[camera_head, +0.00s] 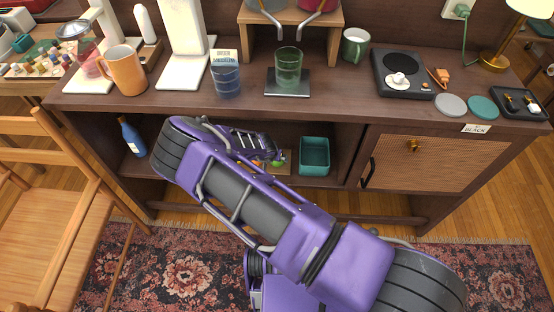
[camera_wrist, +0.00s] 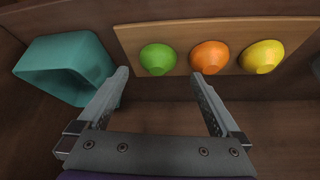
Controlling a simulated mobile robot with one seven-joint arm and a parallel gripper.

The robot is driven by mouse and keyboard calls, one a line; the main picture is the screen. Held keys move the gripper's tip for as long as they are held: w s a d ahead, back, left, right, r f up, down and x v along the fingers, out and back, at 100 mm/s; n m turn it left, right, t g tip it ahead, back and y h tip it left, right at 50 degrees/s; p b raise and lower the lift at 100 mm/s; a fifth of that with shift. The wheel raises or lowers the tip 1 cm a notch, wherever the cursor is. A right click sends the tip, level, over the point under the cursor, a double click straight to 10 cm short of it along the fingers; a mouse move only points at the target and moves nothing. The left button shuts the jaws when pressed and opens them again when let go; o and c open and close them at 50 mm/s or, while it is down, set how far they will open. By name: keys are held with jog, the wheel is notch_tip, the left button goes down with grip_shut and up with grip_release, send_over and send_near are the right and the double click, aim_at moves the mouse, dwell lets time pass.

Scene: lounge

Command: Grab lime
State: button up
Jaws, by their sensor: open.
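The lime (camera_wrist: 158,58) is a round green fruit on a light wooden board (camera_wrist: 184,42) in the wrist view. It is the leftmost of three fruits there, beside an orange (camera_wrist: 209,56). My gripper (camera_wrist: 160,76) is open and empty, with its two fingers apart below the lime in the picture. The lime appears between the lines of the fingertips, and I see no contact. In the head view, my gripper (camera_head: 268,158) reaches into the lower shelf of the cabinet. A small green patch of the lime (camera_head: 277,163) shows there, mostly hidden by the gripper.
A yellow lemon (camera_wrist: 262,57) sits right of the orange. A teal bin (camera_wrist: 68,66) stands close to the left finger; it also shows in the head view (camera_head: 314,156). The cabinet top (camera_head: 330,105) overhangs the shelf. A blue bottle (camera_head: 131,137) stands at the shelf's left.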

jog(key=x, duration=0.5)
jog(key=shift+s+d, duration=0.1)
jog(key=shift+r, duration=0.1)
jog(key=c, duration=1.3)
jog(key=shift+s+r, duration=0.1)
